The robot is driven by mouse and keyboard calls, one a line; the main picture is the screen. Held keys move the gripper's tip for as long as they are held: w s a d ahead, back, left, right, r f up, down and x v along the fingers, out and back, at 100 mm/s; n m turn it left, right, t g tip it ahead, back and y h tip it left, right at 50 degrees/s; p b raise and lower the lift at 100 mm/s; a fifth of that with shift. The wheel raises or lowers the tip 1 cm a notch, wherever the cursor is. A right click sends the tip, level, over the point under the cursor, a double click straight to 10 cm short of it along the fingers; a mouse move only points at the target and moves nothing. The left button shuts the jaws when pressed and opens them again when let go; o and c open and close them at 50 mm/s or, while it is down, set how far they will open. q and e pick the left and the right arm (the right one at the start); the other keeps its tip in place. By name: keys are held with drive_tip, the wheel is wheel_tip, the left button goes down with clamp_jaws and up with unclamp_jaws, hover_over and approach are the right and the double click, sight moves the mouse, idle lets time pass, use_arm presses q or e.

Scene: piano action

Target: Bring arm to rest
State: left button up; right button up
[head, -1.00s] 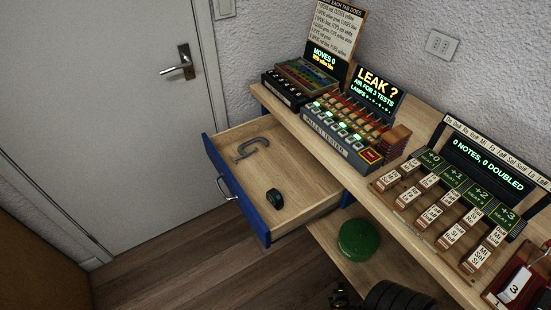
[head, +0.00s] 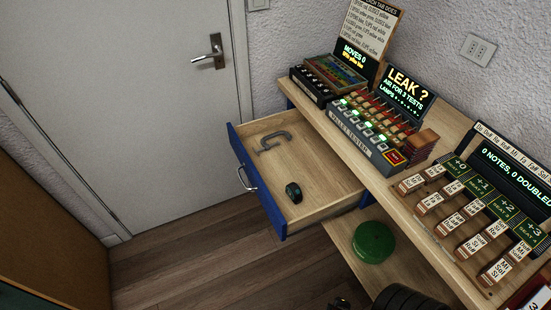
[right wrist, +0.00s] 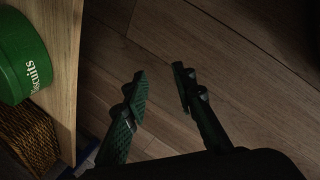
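My right gripper (right wrist: 160,92) shows in the right wrist view with its two dark fingers apart and nothing between them. It is above the wooden floor (right wrist: 225,60), to the right of the bench's shelf side. My left gripper is in neither current view. No whole arm shows in the head view; only a small dark piece that may be mine shows at the bottom edge.
An open blue drawer (head: 262,200) sticks out from the bench (head: 395,195), holding a grey clamp (head: 275,140) and a dark small object (head: 293,192). A green tin (head: 373,242) stands on the lower shelf; it also shows in the right wrist view (right wrist: 22,60). Floor before the door (head: 120,110) is clear.

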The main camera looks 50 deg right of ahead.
use_arm(q)
drive_tip(key=w+r+t, duration=0.1)
drive_tip(key=w+r, duration=0.8)
use_arm(e)
drive_tip(key=s+a+r+m+g+y, duration=0.1)
drive_tip(key=a+r+m+y, duration=0.1)
drive_tip(key=a, duration=0.4)
drive_tip(key=s+a+r+m+y, duration=0.1)
drive_tip(key=a+r+y, duration=0.15)
drive_tip(key=a, duration=0.45)
use_arm(q)
drive_tip(key=s+a+f+p, duration=0.1)
drive_tip(key=s+p, duration=0.6)
drive_tip(key=p, duration=0.3)
drive_tip(key=s+a+f+t+p, duration=0.1)
drive_tip(key=s+a+p, duration=0.1)
drive_tip(key=s+p, duration=0.6)
drive_tip(key=shift+s+a+f+m+p, duration=0.25)
drive_tip(key=shift+f+m+p, duration=0.15)
drive_tip(key=shift+p, duration=0.45)
drive_tip(key=shift+s+d+f, duration=0.1)
use_arm(e)
drive_tip(key=s+d+f, duration=0.2)
drive_tip(key=s, duration=0.5)
drive_tip(key=s+d+f, duration=0.2)
drive_tip(key=s, duration=0.6)
drive_tip(key=shift+s+d+f+n, duration=0.15)
drive_tip(key=shift+s+d+n, duration=0.05)
drive_tip(key=shift+n, duration=0.2)
